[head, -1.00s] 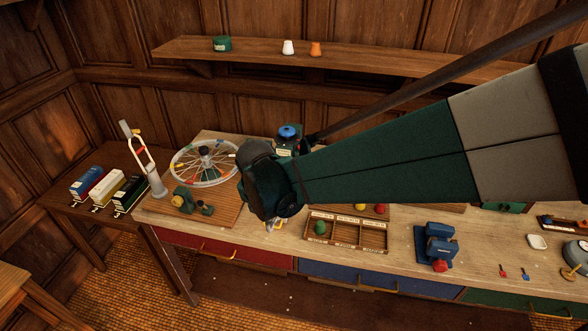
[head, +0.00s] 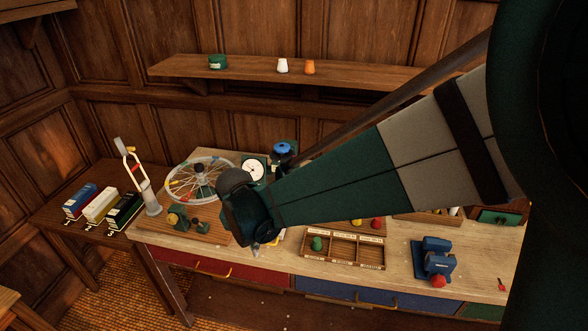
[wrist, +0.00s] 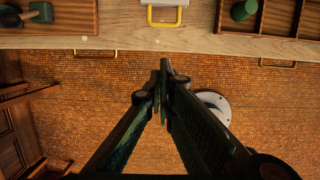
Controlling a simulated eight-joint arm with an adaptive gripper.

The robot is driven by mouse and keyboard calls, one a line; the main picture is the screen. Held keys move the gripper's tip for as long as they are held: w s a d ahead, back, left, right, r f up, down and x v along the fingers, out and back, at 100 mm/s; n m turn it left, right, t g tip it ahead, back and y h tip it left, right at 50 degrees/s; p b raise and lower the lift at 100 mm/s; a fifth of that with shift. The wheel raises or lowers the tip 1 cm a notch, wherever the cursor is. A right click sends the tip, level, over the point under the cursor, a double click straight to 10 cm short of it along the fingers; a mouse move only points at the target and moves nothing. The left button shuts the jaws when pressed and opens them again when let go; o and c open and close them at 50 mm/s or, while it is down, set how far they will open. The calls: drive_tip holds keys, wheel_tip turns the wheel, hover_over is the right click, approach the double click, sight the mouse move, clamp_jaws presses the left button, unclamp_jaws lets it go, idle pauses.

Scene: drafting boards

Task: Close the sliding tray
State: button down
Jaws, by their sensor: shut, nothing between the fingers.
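A pale grey sliding tray (wrist: 165,4) with a yellow pull handle (wrist: 164,17) shows at the top of the wrist view, its handle at the bench's front edge. My gripper (wrist: 165,70) is shut and empty, its fingertips apart from the handle in that view, with the floor behind them. In the head view my gripper (head: 247,214) is over the front of the bench, between the wheel and the compartment box. It hides most of the tray there, and its fingertips cannot be made out. How far out the tray stands is hard to tell.
A spoked wheel (head: 200,182) on a board stands left of my gripper. A red drawer (head: 245,276) and a blue drawer (head: 345,292) sit under the bench top. A clock-like dial (head: 253,170) stands behind.

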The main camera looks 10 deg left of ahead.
drive_tip(key=shift+w+f, duration=1)
drive_tip(key=shift+f, duration=0.65)
drive_tip(key=shift+w+f, duration=1)
drive_tip(key=shift+f, duration=0.6)
drive_tip(key=shift+w+f, duration=1)
drive_tip(key=shift+f, duration=0.65)
drive_tip(key=shift+w+b, duration=0.4)
drive_tip(key=shift+w, duration=0.1)
drive_tip(key=w+b, duration=0.2)
drive_tip(key=w, duration=1.2)
drive_tip(key=shift+w+a+b, duration=0.1)
drive_tip(key=shift+w+b, duration=0.1)
drive_tip(key=shift+b, duration=0.1)
drive_tip(key=shift+s, duration=0.1)
